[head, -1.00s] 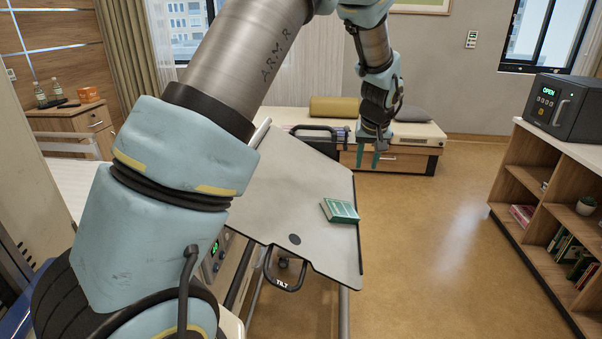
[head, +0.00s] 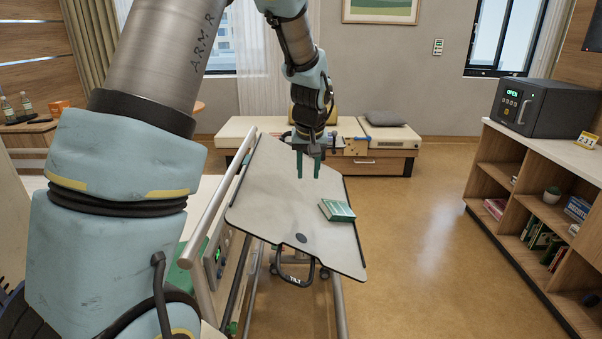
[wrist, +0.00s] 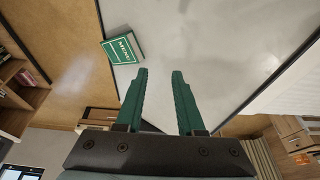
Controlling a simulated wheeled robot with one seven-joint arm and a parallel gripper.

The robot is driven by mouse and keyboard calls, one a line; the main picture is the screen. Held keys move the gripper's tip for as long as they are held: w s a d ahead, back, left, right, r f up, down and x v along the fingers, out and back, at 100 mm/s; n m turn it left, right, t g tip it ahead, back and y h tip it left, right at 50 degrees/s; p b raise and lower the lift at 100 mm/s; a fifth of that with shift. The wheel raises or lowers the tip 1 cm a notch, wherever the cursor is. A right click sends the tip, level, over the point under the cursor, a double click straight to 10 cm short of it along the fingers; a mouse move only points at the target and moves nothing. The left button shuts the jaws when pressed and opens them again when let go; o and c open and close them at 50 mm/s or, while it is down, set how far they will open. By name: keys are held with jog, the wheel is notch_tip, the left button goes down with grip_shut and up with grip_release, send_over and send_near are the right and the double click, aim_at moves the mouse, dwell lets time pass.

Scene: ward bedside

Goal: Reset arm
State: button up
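My gripper (head: 309,168) hangs above the far part of a tilting overbed table (head: 265,208), fingers pointing down. Its two green fingers stand apart with nothing between them. They also show apart and empty in the wrist view (wrist: 158,95). A green and white box or book (head: 337,210) lies on the table near its right edge, apart from the gripper. It shows in the wrist view (wrist: 123,48) to the left of the fingers. My arm covers the left side of the head view.
A low bench (head: 380,160) with cushions stands by the back wall. A bed rail (head: 212,218) runs left of the table. The floor between table and shelf is clear.

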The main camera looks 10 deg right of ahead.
jog(key=shift+s+a, duration=0.15)
jog(key=shift+a, duration=0.3)
jog(key=shift+n+g, duration=0.5)
jog(key=s+a, duration=0.2)
jog(key=a, duration=0.3)
jog(key=s+a, duration=0.1)
jog(key=a, duration=0.4)
jog(key=s+a+r, duration=0.1)
jog(key=s+a, duration=0.1)
jog(key=a, duration=0.3)
jog(key=shift+s+a, duration=0.1)
jog(key=shift+s, duration=0.2)
jog(key=s+a+g, duration=0.1)
jog(key=s+a, duration=0.9)
jog(key=shift+s+f+n+y, duration=0.2)
jog(key=shift+s+n+y, duration=0.05)
jog(key=shift+n+y, duration=0.05)
